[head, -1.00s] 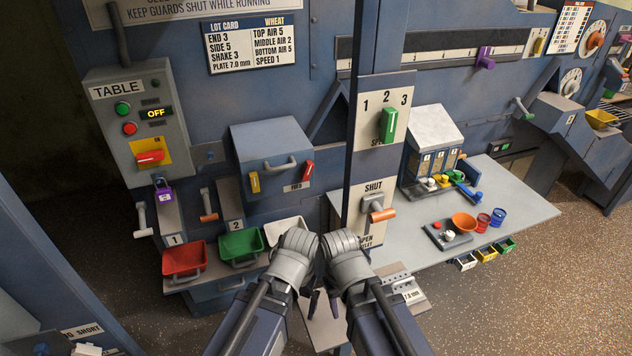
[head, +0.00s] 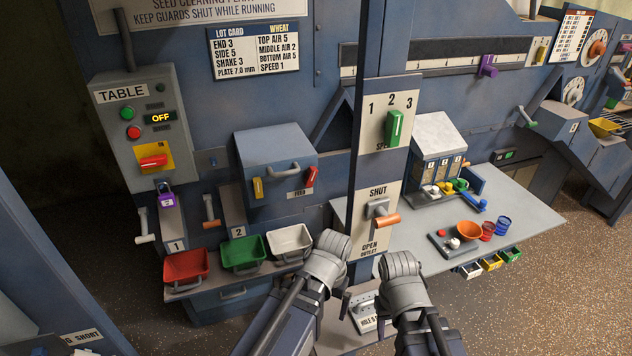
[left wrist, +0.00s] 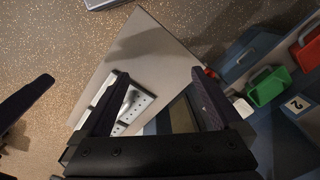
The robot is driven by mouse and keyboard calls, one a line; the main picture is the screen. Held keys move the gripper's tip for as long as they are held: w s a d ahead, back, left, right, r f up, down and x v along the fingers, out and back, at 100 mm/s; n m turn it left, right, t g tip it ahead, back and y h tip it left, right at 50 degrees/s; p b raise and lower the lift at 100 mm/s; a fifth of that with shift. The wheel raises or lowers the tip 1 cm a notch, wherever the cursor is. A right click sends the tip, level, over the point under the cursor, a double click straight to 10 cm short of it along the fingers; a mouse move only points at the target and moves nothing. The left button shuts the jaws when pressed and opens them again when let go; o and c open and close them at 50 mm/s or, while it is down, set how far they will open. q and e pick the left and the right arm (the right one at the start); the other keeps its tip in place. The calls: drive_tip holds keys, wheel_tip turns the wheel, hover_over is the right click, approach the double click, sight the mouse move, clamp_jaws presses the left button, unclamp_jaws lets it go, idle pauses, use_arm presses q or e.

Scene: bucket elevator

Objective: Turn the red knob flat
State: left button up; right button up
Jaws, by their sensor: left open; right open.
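A red knob (head: 153,161) sits on a yellow plate on the grey TABLE control box at the left of the head view. Its bar lies close to level, with a slight tilt. A red handle (head: 312,177) also shows, tilted, on the blue FEED box. My left gripper (head: 346,300) is low in the middle, right of and below both, touching neither. In the left wrist view its open fingers (left wrist: 160,76) have nothing gripped between them. My right gripper (head: 380,326) is beside it to the right, its fingers mostly hidden by its wrist. Neither gripper holds anything visible.
Red (head: 186,266), green (head: 243,252) and white (head: 290,242) bins stand left of my grippers. An upright post with a green lever (head: 394,127) and an orange-handled SHUT/OPEN lever (head: 385,219) rises behind them. A grey table (head: 530,215) extends right. A purple padlock (head: 167,200) hangs below the control box.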

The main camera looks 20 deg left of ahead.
use_arm(q)
drive_tip(key=w+a+f+n+t+h+b, duration=0.1)
drive_tip(key=w+a+n, duration=0.1)
drive_tip(key=w+a, duration=0.3)
drive_tip(key=n+t+h, duration=0.2)
drive_tip(key=n+t, duration=1.1)
drive_tip(key=t, duration=0.1)
approach(309, 179)
drive_tip(key=w, duration=0.2)
drive_tip(key=shift+b+x, duration=1.15)
drive_tip(key=shift+x, duration=2.9)
drive_tip(key=shift+s+d+f, duration=0.1)
drive_tip(key=shift+f, duration=0.05)
drive_tip(key=c, duration=1.2)
